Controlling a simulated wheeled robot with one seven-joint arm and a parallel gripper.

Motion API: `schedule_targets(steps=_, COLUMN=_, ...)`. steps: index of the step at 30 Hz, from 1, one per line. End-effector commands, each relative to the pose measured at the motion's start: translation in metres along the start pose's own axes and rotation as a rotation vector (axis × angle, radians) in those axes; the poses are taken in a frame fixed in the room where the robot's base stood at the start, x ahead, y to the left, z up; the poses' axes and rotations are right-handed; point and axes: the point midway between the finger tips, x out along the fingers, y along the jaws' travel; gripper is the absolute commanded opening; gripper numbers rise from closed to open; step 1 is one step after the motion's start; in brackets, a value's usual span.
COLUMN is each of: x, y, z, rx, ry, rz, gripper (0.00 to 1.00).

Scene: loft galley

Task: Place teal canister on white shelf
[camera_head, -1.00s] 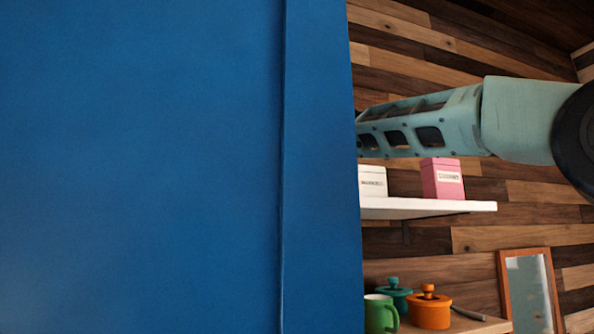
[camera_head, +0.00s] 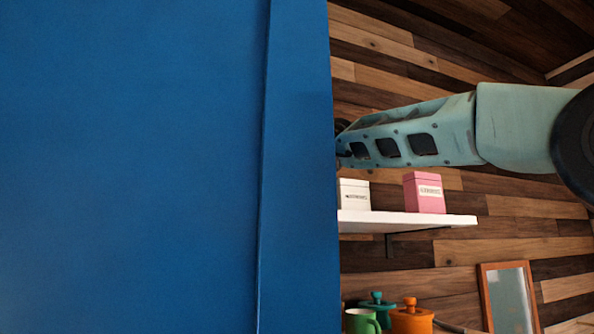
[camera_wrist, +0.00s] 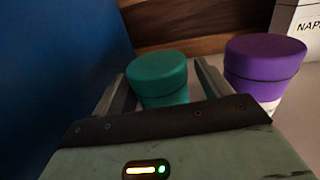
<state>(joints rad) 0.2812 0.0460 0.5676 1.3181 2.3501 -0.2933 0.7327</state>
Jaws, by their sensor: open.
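The teal canister (camera_wrist: 158,78) stands upright in the wrist view, between the two fingers of my open gripper (camera_wrist: 163,85). Whether the fingers touch it cannot be told. In the head view my arm reaches left behind a blue panel, which hides my gripper and the canister. The white shelf (camera_head: 455,221) is on the wood wall below my arm. A white box (camera_head: 354,195) and a pink box (camera_head: 424,192) stand on it, with some bare shelf at its right end.
A purple canister (camera_wrist: 264,66) stands close to the right of the teal one. A white napkin box (camera_wrist: 296,25) is behind it. The large blue panel (camera_head: 130,170) fills the left of the head view. Below the shelf are a green mug (camera_head: 362,321), pots and a framed mirror (camera_head: 509,298).

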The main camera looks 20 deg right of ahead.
Motion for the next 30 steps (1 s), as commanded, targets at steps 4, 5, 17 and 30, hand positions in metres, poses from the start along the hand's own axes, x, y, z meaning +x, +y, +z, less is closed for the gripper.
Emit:
schedule_targets(steps=4, x=-0.031, y=0.001, z=0.001, rx=-0.002, ry=-0.003, rz=-0.002, gripper=0.77)
schedule_targets(steps=5, x=-0.037, y=0.001, z=0.001, rx=-0.002, ry=-0.003, rz=-0.002, gripper=0.77)
schedule_targets(steps=17, x=-0.094, y=0.001, z=-0.001, rx=0.000, ry=-0.002, rz=0.000, gripper=0.77)
schedule_targets(steps=30, x=-0.098, y=0.000, z=0.000, rx=0.000, ry=-0.001, rz=-0.002, gripper=0.77)
